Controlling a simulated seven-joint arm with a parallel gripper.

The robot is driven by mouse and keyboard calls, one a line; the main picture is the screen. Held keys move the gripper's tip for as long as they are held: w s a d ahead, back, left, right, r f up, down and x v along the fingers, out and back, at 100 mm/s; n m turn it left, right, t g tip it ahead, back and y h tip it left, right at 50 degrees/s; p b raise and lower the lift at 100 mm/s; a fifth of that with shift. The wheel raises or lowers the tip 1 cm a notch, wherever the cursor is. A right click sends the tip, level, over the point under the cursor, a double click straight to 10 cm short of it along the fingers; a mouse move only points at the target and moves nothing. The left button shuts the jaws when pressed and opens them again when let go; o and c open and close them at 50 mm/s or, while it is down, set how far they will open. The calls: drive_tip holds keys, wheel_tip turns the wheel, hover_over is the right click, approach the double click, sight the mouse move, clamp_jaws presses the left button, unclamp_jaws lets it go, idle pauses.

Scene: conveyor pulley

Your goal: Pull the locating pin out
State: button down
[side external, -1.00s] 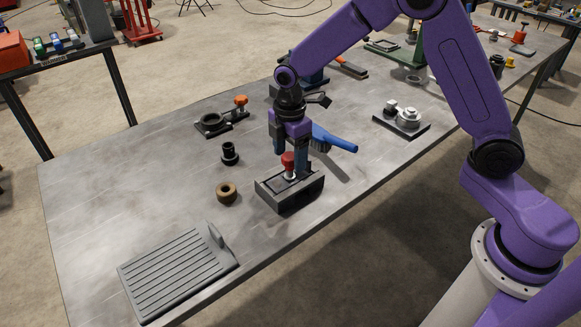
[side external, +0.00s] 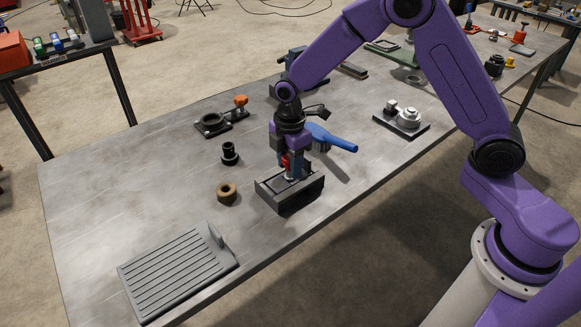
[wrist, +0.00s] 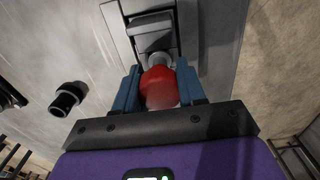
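The locating pin has a red knob (wrist: 160,84) on a light metal shank. It stands in a dark grey block-shaped fixture (side external: 303,196) near the table's front edge. My gripper (side external: 292,172) points down over the fixture, its two blue-grey fingers on either side of the red knob. In the wrist view the knob sits between the fingertips (wrist: 158,88), very close to both. I cannot tell whether the fingers press on it. The lower shank is hidden inside the fixture.
A brown ring (side external: 227,193) and a black stepped bushing (side external: 229,154) stand left of the fixture. A grey ribbed tray (side external: 178,276) lies at front left. A blue-handled tool (side external: 333,140) lies just behind the gripper. A base with round metal parts (side external: 402,121) stands to the right.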

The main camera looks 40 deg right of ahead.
drive_tip(key=shift+r, duration=0.75)
idle(0.5)
wheel_tip(320, 180, up, 11)
drive_tip(key=shift+f, duration=0.15)
idle(2.0)
